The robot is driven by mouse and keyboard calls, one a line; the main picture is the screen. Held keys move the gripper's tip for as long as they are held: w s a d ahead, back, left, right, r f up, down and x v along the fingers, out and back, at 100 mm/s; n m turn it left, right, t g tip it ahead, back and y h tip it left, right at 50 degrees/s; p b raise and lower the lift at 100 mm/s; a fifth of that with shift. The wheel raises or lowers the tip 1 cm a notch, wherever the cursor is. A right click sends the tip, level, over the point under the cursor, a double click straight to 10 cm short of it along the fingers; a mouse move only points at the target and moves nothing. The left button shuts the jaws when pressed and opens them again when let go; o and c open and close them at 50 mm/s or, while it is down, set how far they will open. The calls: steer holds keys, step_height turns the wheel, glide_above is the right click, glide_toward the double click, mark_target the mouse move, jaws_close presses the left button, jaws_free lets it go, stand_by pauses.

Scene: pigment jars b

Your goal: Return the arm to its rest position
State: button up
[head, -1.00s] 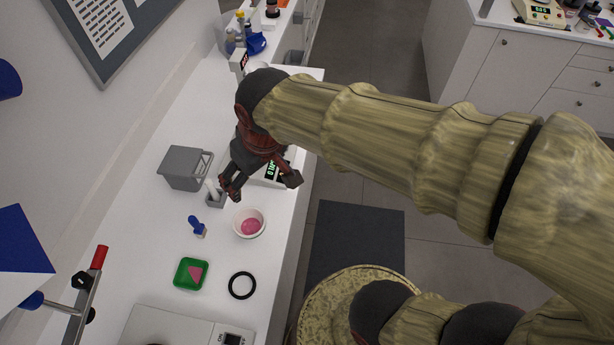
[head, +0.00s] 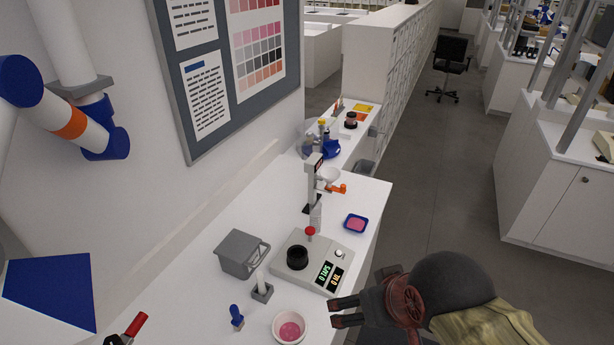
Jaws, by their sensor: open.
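My gripper (head: 338,311) is at the lower right of the head view, reaching left from my arm (head: 485,325). Its two dark fingers are apart and nothing is between them. It appears just beyond the right edge of the white bench (head: 196,262), to the right of a white bowl (head: 289,327) with pink contents. I cannot tell its exact height above the bench. The rest of my arm runs out of the picture at the bottom right.
A device with a display (head: 318,264) and a dark round cup stands on the bench. Near it are a grey bin (head: 241,254), a blue tray (head: 355,223) of pink powder, a small stand (head: 262,291) and a blue-handled tool (head: 236,317). Open floor (head: 440,190) lies to the right.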

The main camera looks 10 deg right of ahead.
step_height(320, 180, down, 12)
steer(key=b, duration=1.1)
steer(key=shift+f+b, duration=0.15)
steer(key=shift+b, duration=0.15)
steer(key=shift+c, duration=0.4)
